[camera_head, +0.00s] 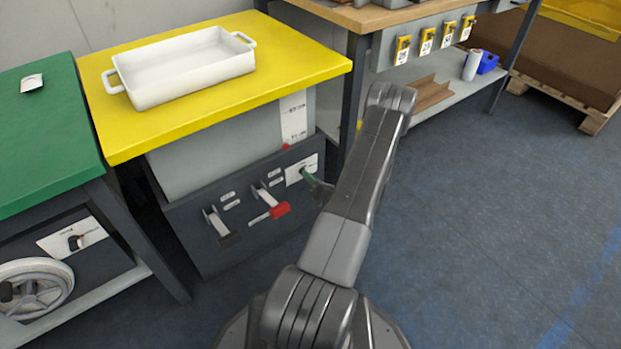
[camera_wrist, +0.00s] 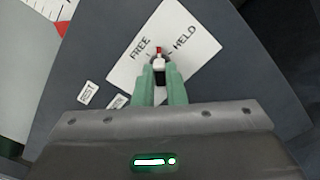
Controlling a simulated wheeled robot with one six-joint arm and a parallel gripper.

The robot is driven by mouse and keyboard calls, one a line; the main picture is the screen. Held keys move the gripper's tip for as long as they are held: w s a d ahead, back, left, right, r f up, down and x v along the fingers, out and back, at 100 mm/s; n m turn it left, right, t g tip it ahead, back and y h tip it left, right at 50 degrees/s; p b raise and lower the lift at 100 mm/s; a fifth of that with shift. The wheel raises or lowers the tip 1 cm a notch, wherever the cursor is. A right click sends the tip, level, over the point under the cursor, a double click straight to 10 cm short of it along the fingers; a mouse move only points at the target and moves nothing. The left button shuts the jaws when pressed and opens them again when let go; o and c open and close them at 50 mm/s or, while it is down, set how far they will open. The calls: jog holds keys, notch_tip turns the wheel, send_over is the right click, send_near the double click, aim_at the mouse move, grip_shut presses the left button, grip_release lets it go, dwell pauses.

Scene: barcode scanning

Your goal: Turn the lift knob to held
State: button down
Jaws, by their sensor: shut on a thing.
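The lift knob (camera_wrist: 159,64) shows in the wrist view as a small white and black piece with a red tip, on a white plate (camera_wrist: 187,62) marked FREE and HELD. The red tip points up in the picture, between the two words. My gripper (camera_wrist: 160,75) has its green fingers shut on the knob, one on each side; they hide part of it. In the head view, the white plate (camera_head: 294,174) is at the right end of the dark front panel under the yellow-topped table, and my green fingers (camera_head: 313,181) are at it.
A red-ended lever (camera_head: 279,210) and a dark-ended lever (camera_head: 229,240) stick out of the panel left of the knob. The yellow top (camera_head: 300,70) bears a white dish (camera_head: 190,72). A green table (camera_head: 45,130) stands at left. Blue floor at right is clear.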

jog(key=m, duration=0.8)
jog(key=shift+f+m+p, duration=0.1)
jog(key=shift+m+p, duration=0.25)
jog(key=shift+m, duration=0.05)
dwell(0.4)
jog(key=c, duration=1.5)
grip_release()
jog(key=p+v, duration=0.3)
jog(key=v, duration=1.1)
